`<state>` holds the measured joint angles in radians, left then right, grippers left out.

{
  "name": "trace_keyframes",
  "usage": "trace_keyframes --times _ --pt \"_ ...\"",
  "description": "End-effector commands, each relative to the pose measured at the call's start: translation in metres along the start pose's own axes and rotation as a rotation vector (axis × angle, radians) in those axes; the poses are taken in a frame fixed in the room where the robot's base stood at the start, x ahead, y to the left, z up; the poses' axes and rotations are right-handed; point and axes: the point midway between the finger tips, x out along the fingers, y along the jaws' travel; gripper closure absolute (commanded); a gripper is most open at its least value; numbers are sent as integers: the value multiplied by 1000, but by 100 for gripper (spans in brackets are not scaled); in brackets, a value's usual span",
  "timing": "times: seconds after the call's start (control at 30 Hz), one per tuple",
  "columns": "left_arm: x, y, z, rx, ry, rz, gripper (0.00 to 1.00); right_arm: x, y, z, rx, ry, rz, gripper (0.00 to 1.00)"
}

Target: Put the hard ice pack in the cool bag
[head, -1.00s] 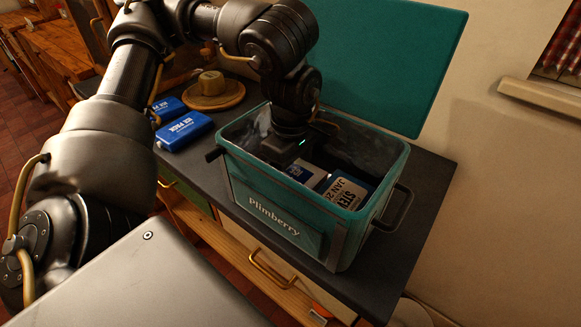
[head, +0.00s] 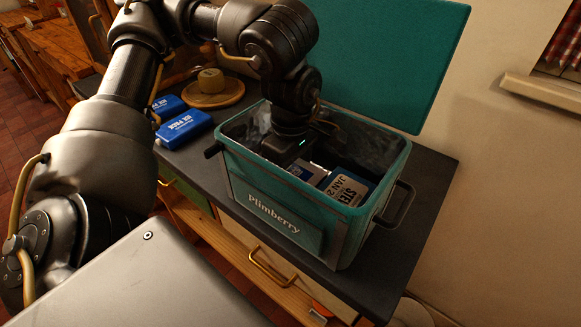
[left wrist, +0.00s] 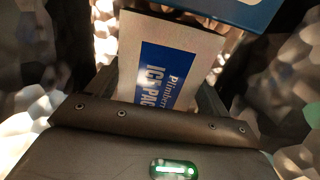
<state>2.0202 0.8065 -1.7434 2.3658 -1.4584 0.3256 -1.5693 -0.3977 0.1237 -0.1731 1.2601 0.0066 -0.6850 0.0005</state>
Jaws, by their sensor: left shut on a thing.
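The teal cool bag (head: 268,222), labelled Plimberry, stands open on the dark counter with its lid (head: 400,60) raised behind. My left gripper (head: 300,160) reaches down inside it. It is shut on a white ice pack with a blue label (left wrist: 165,70), which also shows in the head view (head: 305,172). The pack is inside the bag, below the rim; whether it touches the floor cannot be told. A blue and white box (head: 347,190) sits to its right in the bag. My right gripper is not in view.
Two blue ice packs, the nearer one (head: 185,128) and the farther one (head: 168,107), lie on the counter left of the bag. Behind them is a round wooden board (head: 225,97) with a cheese-like piece (head: 211,80). Bare counter (head: 405,255) lies right of the bag.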

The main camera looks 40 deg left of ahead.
Motion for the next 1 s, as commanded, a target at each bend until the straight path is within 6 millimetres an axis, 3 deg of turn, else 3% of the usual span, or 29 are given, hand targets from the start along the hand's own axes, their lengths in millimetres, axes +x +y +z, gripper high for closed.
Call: trace_keyframes --times 0.53,0.57,0.6,0.7,1.0 --pt "11 0 0 0 0 0 59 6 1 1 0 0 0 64" --pt "11 0 0 0 0 1 18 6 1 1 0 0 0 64" --pt "10 0 0 0 0 1 12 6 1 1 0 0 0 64" --pt "10 0 0 0 0 0 0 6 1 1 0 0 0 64" --pt "11 0 0 0 0 -1 0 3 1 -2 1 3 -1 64"
